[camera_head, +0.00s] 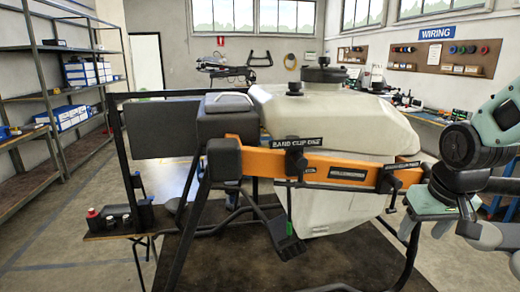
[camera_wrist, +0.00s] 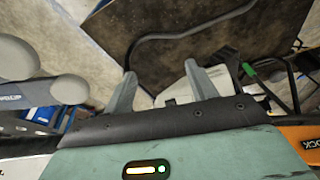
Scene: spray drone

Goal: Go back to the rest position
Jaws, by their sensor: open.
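The spray drone stands in the middle of the head view, with a large white tank (camera_head: 330,115), an orange frame bar (camera_head: 262,162) and black legs. My gripper (camera_head: 424,230) is at the right of the head view, beside the right end of the orange bar, with its fingers pointing down. In the wrist view my gripper (camera_wrist: 162,88) shows two fingers spread apart with nothing between them. An orange part of the drone (camera_wrist: 302,146) shows at the lower right of the wrist view, close to the gripper body. The drone's far side is hidden.
Metal shelving (camera_head: 40,95) with boxes lines the left wall. A workbench (camera_head: 430,117) runs along the right wall. The floor (camera_head: 60,235) at the left is clear.

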